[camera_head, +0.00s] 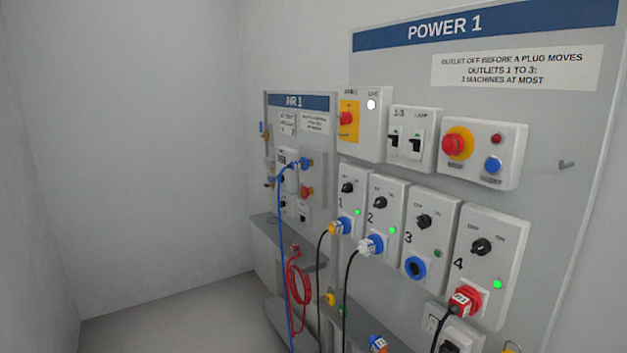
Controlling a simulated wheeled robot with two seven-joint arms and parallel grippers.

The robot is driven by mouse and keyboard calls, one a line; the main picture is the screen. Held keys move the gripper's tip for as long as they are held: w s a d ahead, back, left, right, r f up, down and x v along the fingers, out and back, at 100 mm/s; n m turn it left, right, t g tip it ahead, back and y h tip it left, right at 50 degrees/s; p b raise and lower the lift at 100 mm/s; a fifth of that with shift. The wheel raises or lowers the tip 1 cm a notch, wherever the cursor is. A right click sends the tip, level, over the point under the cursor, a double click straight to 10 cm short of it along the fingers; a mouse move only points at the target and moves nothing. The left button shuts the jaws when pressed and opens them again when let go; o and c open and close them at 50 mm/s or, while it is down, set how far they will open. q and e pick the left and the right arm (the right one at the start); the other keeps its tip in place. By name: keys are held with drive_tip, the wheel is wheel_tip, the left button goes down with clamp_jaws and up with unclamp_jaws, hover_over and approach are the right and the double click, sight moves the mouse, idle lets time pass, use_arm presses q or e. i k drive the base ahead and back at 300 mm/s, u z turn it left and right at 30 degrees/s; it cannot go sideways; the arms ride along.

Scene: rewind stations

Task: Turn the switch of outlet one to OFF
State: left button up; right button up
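The outlet one box (349,206) is on the POWER 1 wall panel, the leftmost of a row of numbered outlets. Its black rotary switch (348,188) sits near the top of the box, under small OFF and ON marks. I cannot tell the switch's exact angle at this size. A green lamp (357,212) below the switch is lit. A blue plug with a yellow part (340,227) is in the socket of outlet one, and a black cable hangs from it. Neither of my grippers is in view.
Outlets two (382,210), three (428,235) and four (486,262) stand to the right. A red emergency button (457,144) and breaker switches (404,142) are above. The AIR 1 panel (300,130) with blue and red hoses is at left. Floor at lower left is clear.

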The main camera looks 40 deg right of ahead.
sight(347, 187)
drive_tip(key=i, duration=2.15)
drive_tip(key=z, duration=1.65)
drive_tip(key=k, duration=0.15)
drive_tip(key=u, duration=0.15)
